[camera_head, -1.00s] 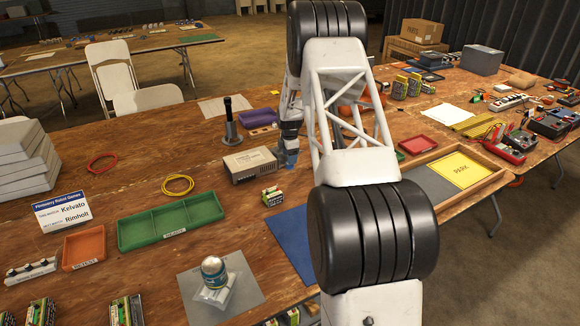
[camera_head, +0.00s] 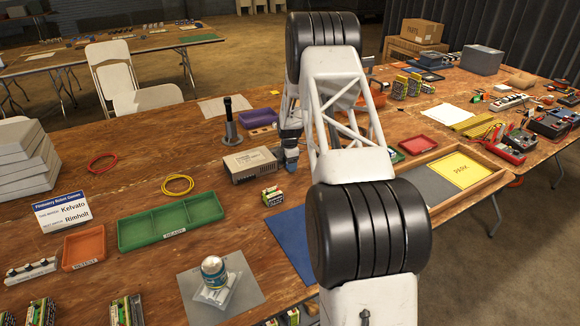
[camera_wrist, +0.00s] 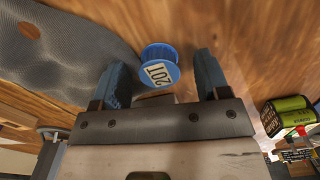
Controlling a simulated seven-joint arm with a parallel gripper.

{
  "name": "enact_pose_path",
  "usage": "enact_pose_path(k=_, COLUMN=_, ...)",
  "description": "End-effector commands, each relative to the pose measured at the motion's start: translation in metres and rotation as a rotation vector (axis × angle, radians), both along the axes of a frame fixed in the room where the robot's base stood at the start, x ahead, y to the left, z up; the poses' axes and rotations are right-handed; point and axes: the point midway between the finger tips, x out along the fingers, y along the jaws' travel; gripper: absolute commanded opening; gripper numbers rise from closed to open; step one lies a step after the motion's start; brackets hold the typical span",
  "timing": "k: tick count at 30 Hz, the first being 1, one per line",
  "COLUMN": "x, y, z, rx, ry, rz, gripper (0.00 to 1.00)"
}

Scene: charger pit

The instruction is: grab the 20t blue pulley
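The blue pulley (camera_wrist: 159,67), a small spool with a pale label reading 20T, is on the wooden table in the wrist view. It lies just ahead of my gripper (camera_wrist: 163,82), near the left finger and between the lines of the two blue-grey fingers. The fingers are apart and nothing is held between them. In the head view my gripper (camera_head: 290,160) is low over the table, beside the grey box; my arm hides part of that area, and I cannot make out the pulley there.
A grey box (camera_head: 250,165) stands left of my gripper. A green battery pack (camera_head: 271,196) is nearby and also shows in the wrist view (camera_wrist: 287,115). A grey mesh piece (camera_wrist: 80,50) lies left of the pulley. A purple tray (camera_head: 258,118) and black upright post (camera_head: 230,120) stand behind.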

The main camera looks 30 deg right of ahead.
Motion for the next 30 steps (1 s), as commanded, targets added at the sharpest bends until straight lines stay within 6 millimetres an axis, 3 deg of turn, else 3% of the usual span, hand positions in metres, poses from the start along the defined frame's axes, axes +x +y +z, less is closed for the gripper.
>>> enact_pose_path(k=1, x=0.000, y=0.000, z=0.000, rx=0.000, ry=0.000, rz=0.000, gripper=0.63)
enact_pose_path(k=10, x=0.000, y=0.000, z=0.000, rx=0.000, ry=0.000, rz=0.000, gripper=0.17)
enact_pose_path(k=22, x=0.000, y=0.000, z=0.004, rx=0.000, ry=-0.001, rz=0.000, gripper=0.15)
enact_pose_path(k=30, x=0.000, y=0.000, z=0.026, rx=0.000, ry=-0.002, rz=0.000, gripper=0.15)
